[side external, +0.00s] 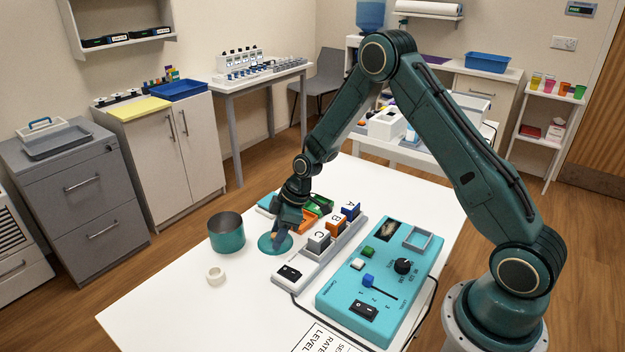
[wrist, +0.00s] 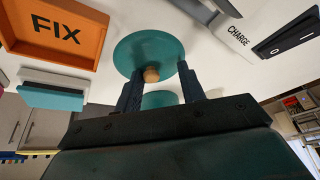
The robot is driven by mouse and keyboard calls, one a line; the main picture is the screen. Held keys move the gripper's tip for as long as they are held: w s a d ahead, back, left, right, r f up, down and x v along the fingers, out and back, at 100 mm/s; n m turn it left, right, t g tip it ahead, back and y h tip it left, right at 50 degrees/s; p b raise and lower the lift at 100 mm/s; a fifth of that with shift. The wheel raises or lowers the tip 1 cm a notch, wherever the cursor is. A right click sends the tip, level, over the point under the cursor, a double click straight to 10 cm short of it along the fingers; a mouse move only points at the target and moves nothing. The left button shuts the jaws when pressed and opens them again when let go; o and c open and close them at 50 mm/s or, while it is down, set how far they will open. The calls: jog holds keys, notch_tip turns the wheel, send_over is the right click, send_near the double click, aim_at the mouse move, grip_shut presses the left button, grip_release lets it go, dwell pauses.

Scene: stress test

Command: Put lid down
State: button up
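The lid (side external: 264,246) is a teal disc that appears to lie flat on the white table, just right of the open teal pot (side external: 227,238). In the wrist view, the lid (wrist: 147,47) has a round wooden knob (wrist: 151,74) facing my gripper. My gripper (side external: 281,231) is low over the lid. In the wrist view, my gripper's fingertips (wrist: 158,70) are apart on either side of the knob, with a visible gap at the right finger. Contact at the left finger cannot be told. A teal shape between the fingers (wrist: 160,100) is partly hidden.
An orange tray marked FIX (wrist: 60,32) and a grey charging rack (side external: 315,262) stand close to the lid. A teal control panel (side external: 340,297) is to the right. The table's front left is clear.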

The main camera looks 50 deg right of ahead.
jog(key=v, duration=1.2)
dwell(0.3)
jog(key=shift+r, duration=0.1)
jog(key=shift+r, duration=0.1)
jog(key=s+a+r+m+t+h, duration=0.15)
jog(key=s+a+r+m, duration=0.25)
jog(key=s+r, duration=0.95)
jog(key=s+r+m+h, duration=0.1)
jog(key=s+r+m, duration=0.1)
jog(key=s, duration=0.6)
jog(key=s+r+m+t+h, duration=0.1)
jog(key=s+r+m, duration=0.1)
jog(key=s, duration=0.5)
jog(key=shift+s+a+r+m, duration=0.35)
jog(key=shift+a+r+m, duration=0.05)
jog(key=shift+a+r, duration=0.1)
